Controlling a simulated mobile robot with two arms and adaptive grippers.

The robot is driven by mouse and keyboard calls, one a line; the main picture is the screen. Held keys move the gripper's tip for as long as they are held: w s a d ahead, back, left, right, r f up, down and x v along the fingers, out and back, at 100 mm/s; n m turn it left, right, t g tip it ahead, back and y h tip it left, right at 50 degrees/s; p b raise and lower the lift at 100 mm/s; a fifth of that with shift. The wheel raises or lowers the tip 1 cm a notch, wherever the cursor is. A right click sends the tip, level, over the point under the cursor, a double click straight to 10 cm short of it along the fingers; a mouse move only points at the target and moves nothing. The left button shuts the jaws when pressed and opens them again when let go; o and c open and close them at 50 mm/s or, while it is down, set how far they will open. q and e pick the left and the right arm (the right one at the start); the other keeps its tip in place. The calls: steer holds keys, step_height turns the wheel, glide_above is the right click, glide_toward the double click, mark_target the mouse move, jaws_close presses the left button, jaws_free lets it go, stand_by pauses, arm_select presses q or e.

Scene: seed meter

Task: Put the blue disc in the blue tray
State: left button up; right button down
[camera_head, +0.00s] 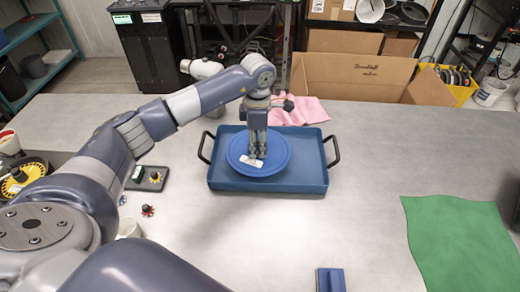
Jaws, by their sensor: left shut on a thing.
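The blue disc (279,153) is round and flat, with a pale label near its middle. It is in or just over the blue tray (312,178), left of the tray's centre; I cannot tell whether it touches the tray's floor. The tray is rectangular, with a dark handle at each end. My left gripper (258,156) points straight down at the middle of the disc and is shut on it. The fingers hide part of the disc's centre. My right gripper is not in view.
A pink cloth (300,111) lies just behind the tray. A green cloth (465,240) covers the right front, and a small blue block (331,280) is at the front edge. A large cardboard box (355,77) stands behind. The table right of the tray is clear.

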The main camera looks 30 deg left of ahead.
arm_select(q)
step_height(320, 180, down, 4)
steer(key=shift+r+p, duration=0.15)
steer(key=shift+p, duration=0.4)
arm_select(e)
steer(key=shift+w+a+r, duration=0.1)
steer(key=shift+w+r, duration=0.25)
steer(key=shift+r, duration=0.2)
arm_select(q)
steer(key=shift+f+b, duration=0.3)
steer(key=o, duration=1.1)
steer(key=shift+r, duration=0.1)
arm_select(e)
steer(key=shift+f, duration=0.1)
arm_select(q)
steer(key=shift+r+p, duration=0.2)
steer(key=shift+p, duration=0.15)
steer(key=shift+r+b, duration=0.35)
step_height(320, 180, up, 11)
steer(key=b, duration=0.3)
steer(key=shift+r, duration=0.1)
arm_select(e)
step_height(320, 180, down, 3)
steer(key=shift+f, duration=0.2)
